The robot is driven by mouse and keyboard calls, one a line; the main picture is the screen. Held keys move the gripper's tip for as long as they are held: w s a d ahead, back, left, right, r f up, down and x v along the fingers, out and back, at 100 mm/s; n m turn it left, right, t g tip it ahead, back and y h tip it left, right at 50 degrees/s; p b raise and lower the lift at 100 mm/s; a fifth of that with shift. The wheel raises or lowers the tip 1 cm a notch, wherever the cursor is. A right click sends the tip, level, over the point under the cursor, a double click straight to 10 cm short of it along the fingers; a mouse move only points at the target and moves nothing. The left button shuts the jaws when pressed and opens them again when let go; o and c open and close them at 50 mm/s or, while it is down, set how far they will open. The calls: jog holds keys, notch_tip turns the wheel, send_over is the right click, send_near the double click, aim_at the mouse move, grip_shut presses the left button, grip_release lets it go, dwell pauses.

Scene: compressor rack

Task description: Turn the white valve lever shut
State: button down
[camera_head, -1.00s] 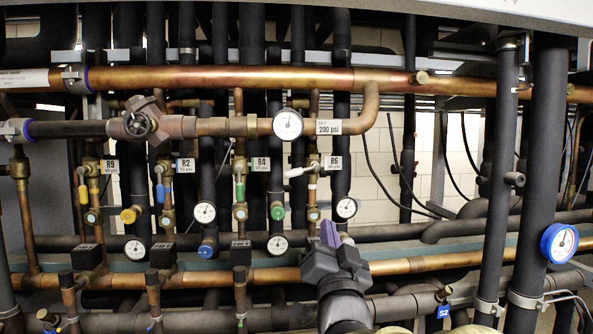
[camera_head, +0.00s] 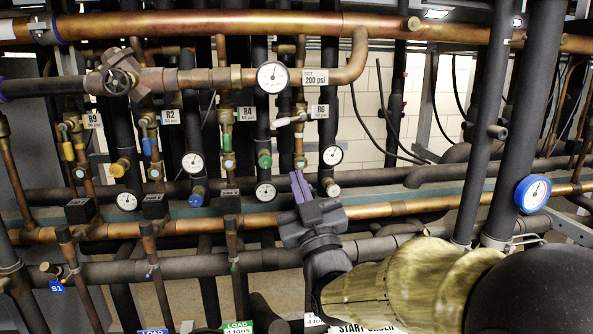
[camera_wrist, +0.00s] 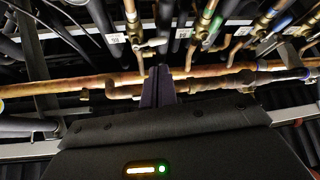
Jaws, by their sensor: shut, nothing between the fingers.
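The white valve lever (camera_head: 287,121) is on the vertical copper pipe beside the R6 tag (camera_head: 320,111). It sticks out to the left of the pipe, nearly horizontal and tilted slightly down at its free end. My gripper (camera_head: 299,182) is below the lever, with its purple fingers shut, empty and pointing up toward it. The fingers appear apart from the lever. In the wrist view, my gripper (camera_wrist: 160,72) points up at the pipes, and the pale lever (camera_wrist: 153,43) shows just beyond the fingertips, small and partly unclear.
A round gauge (camera_head: 333,155) hangs right of the R6 valve, and a green knob (camera_head: 264,160) is to its left. A horizontal copper pipe (camera_head: 400,208) runs behind my gripper. A blue-rimmed gauge (camera_head: 532,194) is at the right. Neighbouring valves have green, blue and yellow levers.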

aim_at(279, 125)
jog(key=p+x, duration=0.7)
jog(key=x, duration=0.4)
jog(key=shift+w+r, duration=0.15)
jog(key=shift+w+a+r+p, duration=0.1)
jog(key=shift+w+a+p, duration=0.05)
jog(key=shift+w+p, duration=0.3)
jog(key=shift+m+b, duration=0.3)
jog(key=shift+b, duration=0.2)
